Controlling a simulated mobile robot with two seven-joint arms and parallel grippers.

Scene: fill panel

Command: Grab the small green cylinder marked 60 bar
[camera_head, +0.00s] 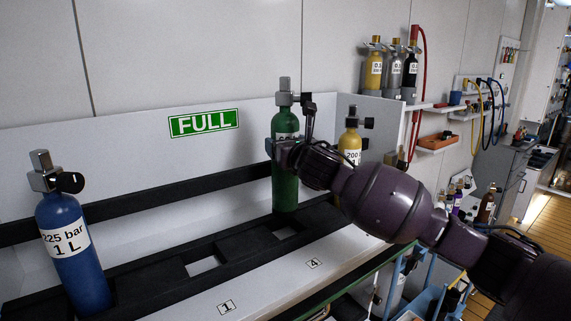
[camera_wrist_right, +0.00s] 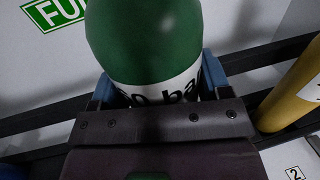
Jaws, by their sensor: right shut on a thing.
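The green cylinder (camera_head: 285,185) stands upright in the black rack below the FULL sign in the head view. Its white label is mostly hidden there by my right gripper (camera_head: 278,148). In the right wrist view the green cylinder (camera_wrist_right: 145,40) fills the top middle, with part of a "bar" label showing. The blue fingers of my right gripper (camera_wrist_right: 157,85) lie on both sides of it, shut on its body at label height. My left gripper is not in either view.
A blue cylinder (camera_head: 70,265) marked 225 bar 1 L stands at the left of the rack (camera_head: 150,260). A yellow cylinder (camera_head: 350,142) stands close to the right, behind my right arm. Empty rack slots lie between the blue and green cylinders.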

